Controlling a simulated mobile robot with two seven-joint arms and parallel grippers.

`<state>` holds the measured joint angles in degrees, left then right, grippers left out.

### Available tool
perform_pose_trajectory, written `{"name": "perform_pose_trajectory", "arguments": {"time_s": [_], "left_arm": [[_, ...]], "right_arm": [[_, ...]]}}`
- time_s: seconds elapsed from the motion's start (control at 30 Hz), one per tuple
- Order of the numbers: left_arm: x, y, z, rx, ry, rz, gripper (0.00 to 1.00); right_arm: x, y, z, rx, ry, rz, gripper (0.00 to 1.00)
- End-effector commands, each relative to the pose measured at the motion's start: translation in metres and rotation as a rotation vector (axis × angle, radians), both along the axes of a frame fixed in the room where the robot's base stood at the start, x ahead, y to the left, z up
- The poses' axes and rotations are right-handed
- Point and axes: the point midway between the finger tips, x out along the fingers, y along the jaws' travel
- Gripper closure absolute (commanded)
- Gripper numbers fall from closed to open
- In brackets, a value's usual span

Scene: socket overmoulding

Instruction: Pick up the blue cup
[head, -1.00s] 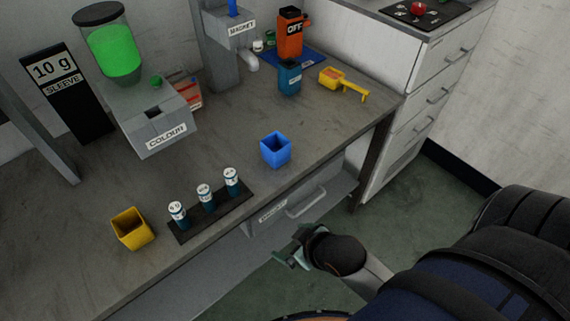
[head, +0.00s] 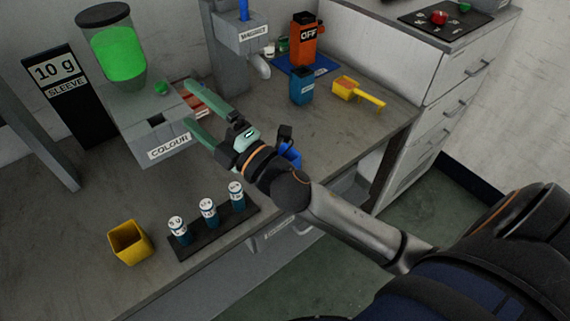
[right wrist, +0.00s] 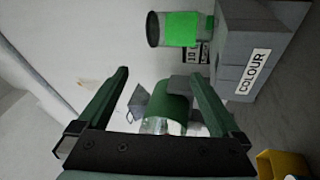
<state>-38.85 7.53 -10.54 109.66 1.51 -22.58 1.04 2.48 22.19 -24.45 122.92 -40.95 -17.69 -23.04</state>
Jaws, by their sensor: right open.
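The blue cup (head: 291,155) stands on the grey bench, mostly hidden behind my right gripper and wrist in the head view. It does not show in the right wrist view. My right gripper (head: 188,103) is open, with its two green fingers spread and pointing left towards the COLOUR dispenser. It is above the bench, and its fingertips are well left of the cup. In the right wrist view the open fingers (right wrist: 156,74) have no cup between them. My left gripper is not in view.
The COLOUR dispenser (head: 150,125) with its green tank is close beyond the fingers. A yellow cup (head: 130,243) and a black rack (head: 215,228) of labelled vials stand at the front. A teal container (head: 302,86), orange OFF box (head: 304,40) and yellow scoop (head: 357,92) stand behind.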

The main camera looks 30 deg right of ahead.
Motion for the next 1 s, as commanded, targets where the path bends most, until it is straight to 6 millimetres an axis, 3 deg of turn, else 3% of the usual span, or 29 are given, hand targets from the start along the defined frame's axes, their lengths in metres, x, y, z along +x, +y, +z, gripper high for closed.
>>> {"name": "perform_pose_trajectory", "arguments": {"time_s": [0.03, 0.1, 0.2, 0.33, 0.43, 0.57, 0.7, 0.8, 0.9, 1.0], "left_arm": [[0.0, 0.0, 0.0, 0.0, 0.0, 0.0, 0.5], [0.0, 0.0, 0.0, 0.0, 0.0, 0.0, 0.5], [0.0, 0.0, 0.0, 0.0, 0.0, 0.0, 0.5], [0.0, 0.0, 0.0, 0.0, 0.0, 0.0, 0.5], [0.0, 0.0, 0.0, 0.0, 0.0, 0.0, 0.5], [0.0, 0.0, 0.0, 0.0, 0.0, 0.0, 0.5], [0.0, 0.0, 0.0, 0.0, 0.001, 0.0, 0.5], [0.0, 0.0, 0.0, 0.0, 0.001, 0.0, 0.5], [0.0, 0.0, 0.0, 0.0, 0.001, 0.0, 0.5], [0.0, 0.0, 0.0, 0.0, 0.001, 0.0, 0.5]], "right_arm": [[-0.001, 0.022, 0.02, -0.138, -0.14, 0.076, 0.0], [-0.009, 0.054, 0.035, -0.333, -0.32, 0.181, 0.0], [-0.026, 0.093, 0.036, -0.621, -0.561, 0.338, 0.0], [-0.045, 0.12, 0.002, -1.015, -0.825, 0.556, 0.0], [-0.049, 0.113, -0.04, -1.325, -0.978, 0.744, 0.0], [-0.039, 0.064, -0.095, -1.72, -1.079, 1.026, 0.0], [-0.022, -0.024, -0.128, -2.068, -1.035, 1.36, 0.0], [-0.015, -0.086, -0.13, -2.229, -0.933, 1.574, 0.0], [-0.013, -0.133, -0.125, -2.315, -0.822, 1.734, 0.0], [-0.015, -0.161, -0.119, -2.351, -0.742, 1.835, 0.0]]}}
